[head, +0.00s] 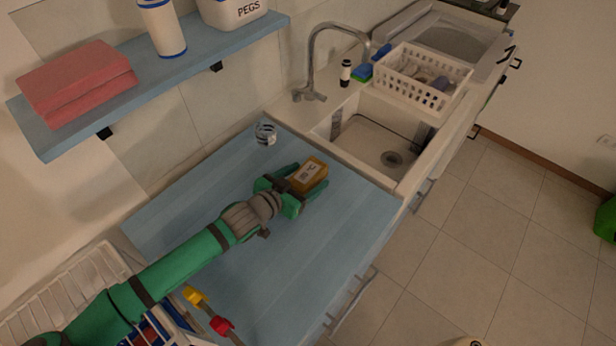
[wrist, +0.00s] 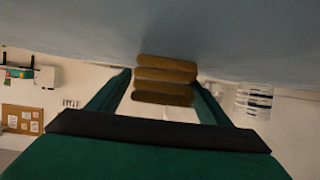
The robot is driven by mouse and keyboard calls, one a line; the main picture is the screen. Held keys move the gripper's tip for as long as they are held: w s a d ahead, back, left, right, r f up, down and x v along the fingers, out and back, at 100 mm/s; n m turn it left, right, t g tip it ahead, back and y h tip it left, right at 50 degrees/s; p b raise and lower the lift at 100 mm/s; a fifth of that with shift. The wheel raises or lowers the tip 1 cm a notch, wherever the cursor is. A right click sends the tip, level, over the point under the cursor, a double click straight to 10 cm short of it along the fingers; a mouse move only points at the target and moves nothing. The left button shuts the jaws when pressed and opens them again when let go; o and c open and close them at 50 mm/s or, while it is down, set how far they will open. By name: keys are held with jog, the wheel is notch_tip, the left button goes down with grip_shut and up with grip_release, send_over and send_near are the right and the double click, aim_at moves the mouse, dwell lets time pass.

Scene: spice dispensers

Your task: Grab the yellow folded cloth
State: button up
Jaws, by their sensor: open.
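The yellow folded cloth (head: 309,174) lies on the blue counter, near the sink end, with a pale label-like patch on top. In the wrist view its stacked folds (wrist: 165,80) show brownish yellow, between and slightly beyond the finger ends. My gripper (head: 300,187) is low over the counter with its fingers spread, one on each side of the cloth's near end. Whether either finger touches the cloth is not clear.
A small clear glass (head: 265,132) stands on the blue counter (head: 300,260) behind my gripper. The sink (head: 375,140) lies beyond the cloth, with a white basket (head: 420,80) at its far side. A shelf with red folded cloths (head: 75,80) hangs above left.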

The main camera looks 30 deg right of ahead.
jog(key=shift+w+d+f, duration=0.15)
jog(key=shift+w+d, duration=0.05)
jog(key=shift+d, duration=0.2)
jog(key=c, duration=1.2)
